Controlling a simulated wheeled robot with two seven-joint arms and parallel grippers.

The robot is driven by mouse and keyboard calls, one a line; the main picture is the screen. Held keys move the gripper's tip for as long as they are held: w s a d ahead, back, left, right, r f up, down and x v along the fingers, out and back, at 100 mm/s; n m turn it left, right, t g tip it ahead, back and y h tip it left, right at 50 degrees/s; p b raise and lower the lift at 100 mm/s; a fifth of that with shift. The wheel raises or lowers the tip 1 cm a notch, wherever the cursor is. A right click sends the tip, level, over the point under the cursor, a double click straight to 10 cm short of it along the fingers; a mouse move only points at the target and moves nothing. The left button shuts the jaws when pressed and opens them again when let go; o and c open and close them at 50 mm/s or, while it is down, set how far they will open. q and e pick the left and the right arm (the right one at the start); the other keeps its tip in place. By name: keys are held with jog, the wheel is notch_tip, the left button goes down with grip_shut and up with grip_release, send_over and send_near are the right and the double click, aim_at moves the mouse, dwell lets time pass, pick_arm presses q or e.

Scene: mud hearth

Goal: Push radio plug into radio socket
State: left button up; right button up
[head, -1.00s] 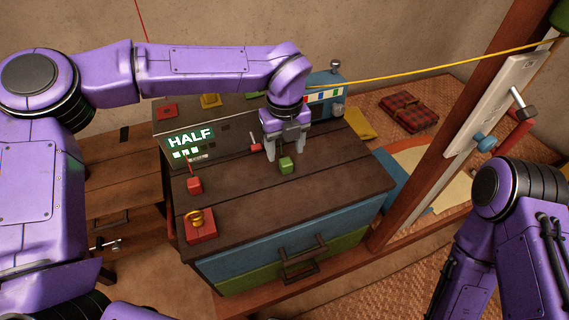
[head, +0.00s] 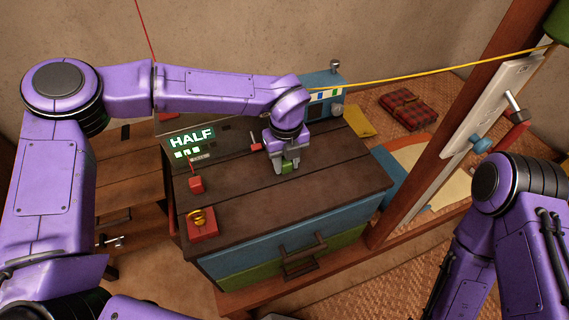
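The fingers look spread, and I cannot see clear contact. The blue radio (head: 322,82) stands at the back right of the chest, partly hidden by my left arm. I cannot make out a radio socket. My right arm (head: 510,220) shows at the right, but its gripper is out of view.
A panel reading HALF (head: 190,138) stands at the chest's left back. A red block (head: 196,184) and a red box with a yellow coil (head: 202,224) sit at the left. A wooden post (head: 440,130) rises at the right. The chest's right front top is clear.

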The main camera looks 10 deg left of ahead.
aim_at(284, 162)
pick_arm(q)
jog(key=shift+c, duration=0.7)
jog(key=shift+r, duration=0.2)
jog(key=r, duration=0.1)
jog(key=r+b, duration=0.1)
jog(key=r, duration=0.1)
jog(key=shift+s+a+r, duration=0.15)
jog(key=shift+s, duration=0.05)
jog(key=s+a+r+b, duration=0.3)
jog(key=s+a+r, duration=0.4)
jog(key=s+r, duration=0.2)
jog(key=shift+s+r, duration=0.15)
jog(key=shift+s, duration=1.1)
jog(key=shift+a, duration=0.1)
